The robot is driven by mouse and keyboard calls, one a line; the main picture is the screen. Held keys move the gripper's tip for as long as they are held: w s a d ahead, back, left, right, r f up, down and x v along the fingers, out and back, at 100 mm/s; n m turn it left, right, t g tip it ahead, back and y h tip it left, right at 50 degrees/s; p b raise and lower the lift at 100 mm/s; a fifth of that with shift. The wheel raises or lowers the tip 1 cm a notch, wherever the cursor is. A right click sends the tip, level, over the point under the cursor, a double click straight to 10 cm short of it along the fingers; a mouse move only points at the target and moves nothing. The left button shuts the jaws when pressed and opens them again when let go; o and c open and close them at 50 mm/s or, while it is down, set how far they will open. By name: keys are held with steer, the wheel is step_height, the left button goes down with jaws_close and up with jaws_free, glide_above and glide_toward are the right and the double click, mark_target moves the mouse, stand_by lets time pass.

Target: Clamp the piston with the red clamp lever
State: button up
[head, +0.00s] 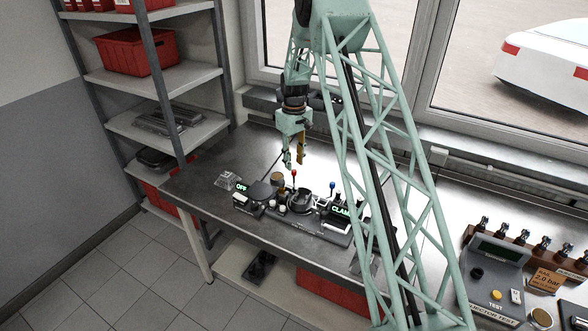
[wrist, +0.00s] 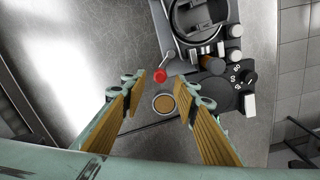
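The red clamp lever stands on the grey fixture; its red ball knob (head: 294,172) shows in the head view, and in the wrist view the knob (wrist: 160,75) sits on a short metal stem. A dark round part (head: 301,199), which seems to be the piston, sits in the fixture; it is also partly visible at the top of the wrist view (wrist: 195,18). My gripper (head: 294,164) points down over the bench near the red knob. In the wrist view, my gripper (wrist: 160,87) has its tan-padded fingers apart, with the knob close to the gap between the tips. It holds nothing.
A blue-knobbed lever (head: 332,185) stands right of the piston. A lit green display (head: 340,210) reads "CLAM", partly hidden by my arm; another (head: 241,187) reads "OFF". A small round tan-topped container (wrist: 163,103) lies between the fingers in the wrist view. Bare bench (wrist: 95,50) is at left.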

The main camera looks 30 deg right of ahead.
mark_target(294, 170)
steer(key=shift+f+p, duration=0.3)
steer(key=shift+f, duration=1.85)
steer(key=shift+c, duration=0.5)
steer(key=c, duration=0.8)
